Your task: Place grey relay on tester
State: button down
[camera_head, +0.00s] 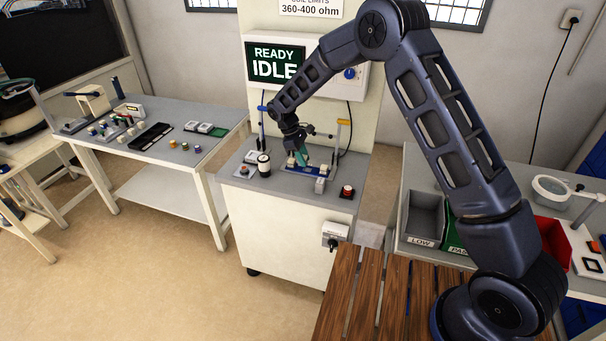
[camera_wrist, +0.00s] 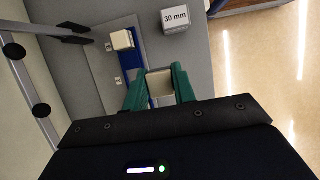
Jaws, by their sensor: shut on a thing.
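My gripper (camera_head: 303,157) is over the bench with the tester, its green fingers close above the blue-based fixture (camera_head: 300,170). In the wrist view my gripper (camera_wrist: 160,85) is shut on a pale grey relay (camera_wrist: 159,82), held between the two green fingertips. The relay is over or beside the blue strip of the fixture; whether it touches is not clear. A cream block (camera_wrist: 122,40) sits on the fixture beyond the fingers. The tester's display (camera_head: 274,63) reads READY IDLE. In the head view the fingers largely hide the relay.
A grey cube marked 30 mm (camera_wrist: 175,20) stands beside the fixture. A left table (camera_head: 165,128) holds several small parts. Bins (camera_head: 423,216) stand at right.

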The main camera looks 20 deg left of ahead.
aim_at(307, 181)
jog(key=shift+f, duration=4)
jog(key=shift+f, duration=0.15)
jog(key=c, duration=1.4)
grip_release()
jog(key=shift+c, duration=0.2)
jog(key=v, duration=1.2)
